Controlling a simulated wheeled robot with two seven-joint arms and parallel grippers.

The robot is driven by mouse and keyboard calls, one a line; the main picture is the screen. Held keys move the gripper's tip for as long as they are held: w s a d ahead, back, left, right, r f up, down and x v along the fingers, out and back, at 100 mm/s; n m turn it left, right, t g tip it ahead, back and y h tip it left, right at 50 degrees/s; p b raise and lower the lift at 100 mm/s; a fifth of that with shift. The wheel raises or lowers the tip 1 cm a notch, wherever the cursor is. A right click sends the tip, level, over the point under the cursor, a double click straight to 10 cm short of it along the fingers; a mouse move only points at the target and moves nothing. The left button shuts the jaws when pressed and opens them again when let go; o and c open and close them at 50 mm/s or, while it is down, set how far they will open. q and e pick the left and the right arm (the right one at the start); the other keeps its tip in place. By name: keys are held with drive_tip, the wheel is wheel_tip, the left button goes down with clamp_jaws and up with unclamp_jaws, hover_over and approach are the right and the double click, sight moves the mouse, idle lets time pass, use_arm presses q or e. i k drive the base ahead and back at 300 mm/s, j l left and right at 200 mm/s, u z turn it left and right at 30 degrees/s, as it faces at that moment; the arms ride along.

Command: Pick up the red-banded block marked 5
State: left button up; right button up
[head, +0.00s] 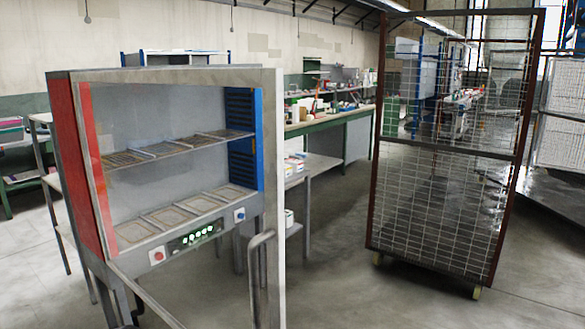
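No block that I can make out as the red-banded block marked 5 shows in the head view. Small white blocks (294,166) with coloured bands lie on a grey table just right of the cabinet. They are partly hidden by the cabinet's door frame, and no marks can be read. Neither of my grippers is in view.
A grey cabinet (197,240) with red side, two shelves of flat trays and a framed glass door (274,190) stands at left; the door appears swung out towards me. A wheeled mesh rack (440,210) stands right. Bare floor (350,280) lies between.

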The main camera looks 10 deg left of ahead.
sight(297, 166)
drive_tip(key=k, duration=0.65)
drive_tip(key=u, duration=5.2)
drive_tip(key=k+l, duration=0.1)
drive_tip(key=k, duration=0.9)
drive_tip(key=k+l+u, duration=0.2)
drive_tip(key=k, duration=0.35)
drive_tip(key=k+j+u, duration=0.15)
drive_tip(key=k, duration=0.35)
drive_tip(key=k+u, duration=0.2)
drive_tip(key=k, duration=0.35)
drive_tip(key=k+j+u, duration=0.2)
drive_tip(key=k, duration=0.3)
drive_tip(key=k+j+u, duration=0.15)
drive_tip(key=k, duration=0.35)
drive_tip(key=k+j+u, duration=0.1)
drive_tip(key=k+u, duration=0.2)
drive_tip(key=k, duration=2.1)
drive_tip(key=u, duration=0.55)
